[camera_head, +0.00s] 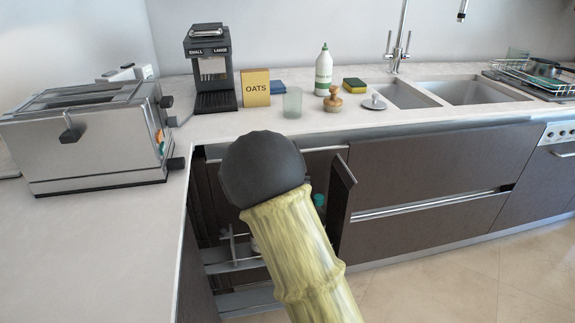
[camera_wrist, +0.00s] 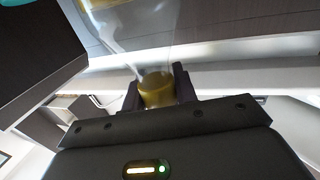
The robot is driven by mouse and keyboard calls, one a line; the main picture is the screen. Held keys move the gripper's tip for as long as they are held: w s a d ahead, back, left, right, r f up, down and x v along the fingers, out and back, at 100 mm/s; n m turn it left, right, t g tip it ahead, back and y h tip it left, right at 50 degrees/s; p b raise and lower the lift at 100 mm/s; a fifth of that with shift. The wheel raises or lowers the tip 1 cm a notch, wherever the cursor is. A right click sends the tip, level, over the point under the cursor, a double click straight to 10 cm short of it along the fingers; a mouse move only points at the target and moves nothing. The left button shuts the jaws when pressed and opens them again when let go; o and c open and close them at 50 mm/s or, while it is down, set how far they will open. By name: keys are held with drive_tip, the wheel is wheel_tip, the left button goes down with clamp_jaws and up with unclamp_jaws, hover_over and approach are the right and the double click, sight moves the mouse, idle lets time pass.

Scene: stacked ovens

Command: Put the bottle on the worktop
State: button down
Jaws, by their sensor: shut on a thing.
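In the wrist view my gripper (camera_wrist: 158,80) is shut on a bottle (camera_wrist: 157,94). The gripped part is olive-yellow, between the two dark fingers. A clear, see-through body spreads from it toward the top of that view, where its end is cut off. My gripper and this bottle are not visible in the head view, where a large part of my arm blocks the middle. The pale worktop (camera_head: 110,235) runs along the left and back. A white bottle with a green label (camera_head: 323,72) stands upright on it near the back wall.
A toaster (camera_head: 95,140), coffee machine (camera_head: 212,75), oats box (camera_head: 256,88), glass (camera_head: 292,102) and sponge (camera_head: 355,85) stand on the worktop. Sinks (camera_head: 470,92) are at right. Below, a dark cabinet door (camera_head: 341,205) stands open beside wire racks (camera_head: 235,266). The left worktop front is clear.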

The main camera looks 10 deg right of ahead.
drive_tip(key=p, duration=0.1)
drive_tip(key=r+p, duration=0.1)
drive_tip(key=p, duration=0.1)
drive_tip(key=r+p, duration=0.1)
drive_tip(key=shift+s+a+r, duration=0.15)
drive_tip(key=shift+s+a, duration=0.1)
drive_tip(key=shift+a, duration=0.05)
drive_tip(key=r+p, duration=0.1)
drive_tip(key=p, duration=0.3)
drive_tip(key=s+r+p, duration=0.1)
drive_tip(key=p, duration=0.4)
drive_tip(key=shift+r, duration=0.35)
drive_tip(key=shift+n+y, duration=0.3)
drive_tip(key=shift+y, duration=0.1)
drive_tip(key=r+p, duration=0.1)
drive_tip(key=p, duration=0.2)
drive_tip(key=s+r+p, duration=0.1)
drive_tip(key=p, duration=0.2)
drive_tip(key=s+r+p, duration=0.1)
drive_tip(key=p, duration=0.3)
drive_tip(key=shift+a+r, duration=0.15)
drive_tip(key=shift+r, duration=0.25)
drive_tip(key=s+r+n+y+p, duration=0.2)
drive_tip(key=s+r+p, duration=0.6)
drive_tip(key=p, duration=1.6)
wheel_tip(320, 180, up, 4)
drive_tip(key=shift+s+d+r+n+t+y+p, duration=0.1)
drive_tip(key=shift+s+d+n+t+y+p, duration=0.2)
drive_tip(key=shift+y, duration=0.6)
drive_tip(key=shift+a, duration=0.15)
